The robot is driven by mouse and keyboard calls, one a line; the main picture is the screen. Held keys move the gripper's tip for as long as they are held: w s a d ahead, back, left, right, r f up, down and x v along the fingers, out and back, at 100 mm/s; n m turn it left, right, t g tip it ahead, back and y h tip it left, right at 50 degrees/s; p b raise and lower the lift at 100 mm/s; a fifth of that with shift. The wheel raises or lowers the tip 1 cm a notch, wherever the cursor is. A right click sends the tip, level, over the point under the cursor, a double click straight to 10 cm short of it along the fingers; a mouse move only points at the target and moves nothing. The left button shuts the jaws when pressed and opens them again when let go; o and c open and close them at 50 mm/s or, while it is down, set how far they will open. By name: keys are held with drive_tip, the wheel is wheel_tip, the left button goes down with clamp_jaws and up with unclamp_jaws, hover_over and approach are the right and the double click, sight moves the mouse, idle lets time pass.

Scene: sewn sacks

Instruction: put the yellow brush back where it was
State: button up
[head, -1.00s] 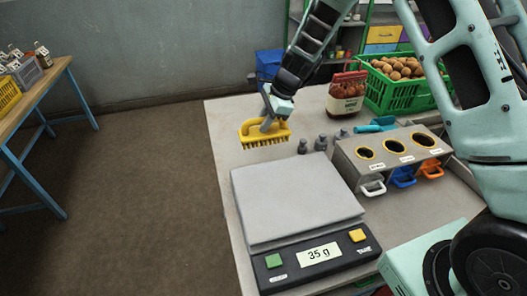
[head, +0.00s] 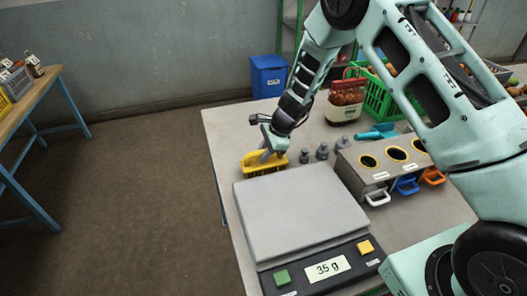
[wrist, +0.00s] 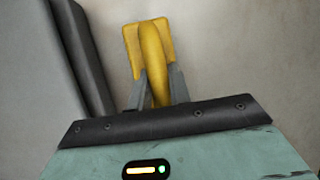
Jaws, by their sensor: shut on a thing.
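The yellow brush (head: 262,164) is at the far left of the table, just behind the scale's plate in the head view. My gripper (head: 271,155) is shut on its handle from above. In the wrist view the brush (wrist: 149,45) shows between the two grey fingers of my gripper (wrist: 157,90). Its bristles point down and look at or close to the tabletop; I cannot tell whether they touch it.
The scale (head: 300,215) reads 35 g and its plate is empty. Several grey weights (head: 322,151) stand right of the brush. A blue bin (head: 269,76) is behind the table.

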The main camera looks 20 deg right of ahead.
drive_tip(key=shift+f, duration=0.1)
drive_tip(key=o, duration=0.9)
